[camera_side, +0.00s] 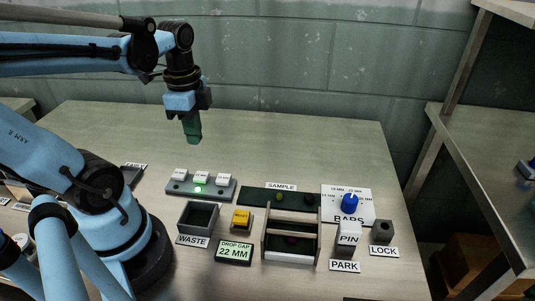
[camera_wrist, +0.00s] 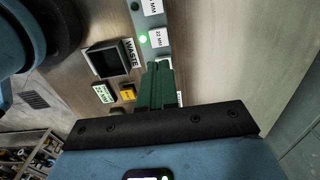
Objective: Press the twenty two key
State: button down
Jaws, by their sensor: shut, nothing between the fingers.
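The key strip (camera_side: 200,192) is a grey bar with three white keys. The middle key (camera_side: 201,178) has a lit green lamp in front of it. In the wrist view the key beside the lit green lamp (camera_wrist: 143,39) reads 22 MM, so it is the twenty two key (camera_wrist: 161,38). The display (camera_side: 234,252) reads DROP GAP 22 MM. My gripper (camera_side: 193,140) is shut and empty, pointing down in the air above and behind the strip.
A dark WASTE bin (camera_side: 198,218), a yellow button (camera_side: 241,220) and a wooden-sided box (camera_side: 291,242) stand in front of the strip. A blue knob (camera_side: 349,204), PIN block (camera_side: 347,237) and LOCK block (camera_side: 382,232) are at right. The table behind the strip is clear.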

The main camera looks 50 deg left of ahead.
jog(key=shift+r, duration=1.3)
jog(key=w+d+f+n+t, duration=0.1)
jog(key=w+d+n+t, duration=0.6)
jog(key=w+d+n, duration=0.1)
jog(key=shift+d+f+n, duration=0.15)
jog(key=shift+d+n, duration=0.35)
jog(key=shift+d, duration=0.45)
jog(key=shift+w, duration=0.1)
